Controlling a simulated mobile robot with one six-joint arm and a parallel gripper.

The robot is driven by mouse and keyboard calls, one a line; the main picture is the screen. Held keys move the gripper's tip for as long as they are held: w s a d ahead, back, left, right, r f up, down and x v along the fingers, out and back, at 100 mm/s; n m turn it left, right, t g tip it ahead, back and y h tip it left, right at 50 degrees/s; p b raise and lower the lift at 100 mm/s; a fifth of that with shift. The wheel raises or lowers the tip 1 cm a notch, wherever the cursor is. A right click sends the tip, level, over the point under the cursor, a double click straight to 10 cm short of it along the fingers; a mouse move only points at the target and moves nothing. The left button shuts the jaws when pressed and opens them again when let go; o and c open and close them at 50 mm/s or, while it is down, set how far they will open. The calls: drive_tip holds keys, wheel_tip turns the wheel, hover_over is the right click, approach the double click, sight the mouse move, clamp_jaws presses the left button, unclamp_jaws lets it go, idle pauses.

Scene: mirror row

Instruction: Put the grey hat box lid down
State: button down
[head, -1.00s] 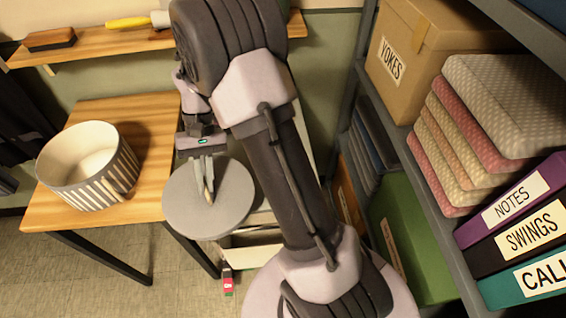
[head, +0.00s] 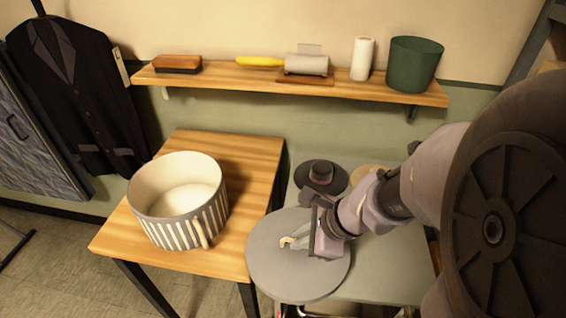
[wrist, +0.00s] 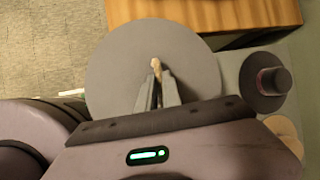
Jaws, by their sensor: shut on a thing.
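The grey hat box lid (head: 275,267) is a flat round disc with a pale handle at its middle. My gripper (head: 294,242) is shut on that handle. In the head view the lid is at the right of the wooden table, in front of the grey-green surface. In the wrist view the lid (wrist: 115,65) fills the upper middle, with my gripper's fingers (wrist: 157,80) closed on the handle. The striped round hat box (head: 160,222) stands open and empty on the wooden table. What lies right under the lid is hidden.
The wooden table (head: 250,165) has bare room behind and right of the box. A dark hat (head: 321,177) and a tan round thing (head: 369,175) lie on the grey-green surface (head: 385,275). A wall shelf (head: 225,77) holds a brush, a roller, a white roll and a green pot (head: 413,65).

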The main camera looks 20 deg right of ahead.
drive_tip(key=d+p, duration=0.1)
drive_tip(key=p, duration=0.1)
drive_tip(key=d+p, duration=0.2)
drive_tip(key=p, duration=0.1)
drive_tip(key=d+r+p, duration=0.1)
drive_tip(key=p, duration=0.1)
drive_tip(key=shift+s+d+r, duration=0.1)
drive_tip(key=shift+s+d, duration=0.2)
drive_tip(key=shift+d, duration=0.1)
drive_tip(key=d+f, duration=0.1)
drive_tip(key=d, duration=0.6)
drive_tip(key=s+d+f, duration=0.1)
drive_tip(key=d, duration=0.2)
drive_tip(key=shift+d+f, duration=0.3)
drive_tip(key=shift+d, duration=0.05)
drive_tip(key=shift+s+d+f, duration=0.1)
drive_tip(key=shift+d+f, duration=0.1)
drive_tip(key=shift+d, duration=0.05)
wheel_tip(320, 180, down, 4)
drive_tip(key=shift+r+b, duration=0.25)
drive_tip(key=shift+b, duration=0.85)
drive_tip(key=shift+r, duration=0.2)
drive_tip(key=shift+f, duration=0.15)
drive_tip(key=c, duration=1.5)
unclamp_jaws()
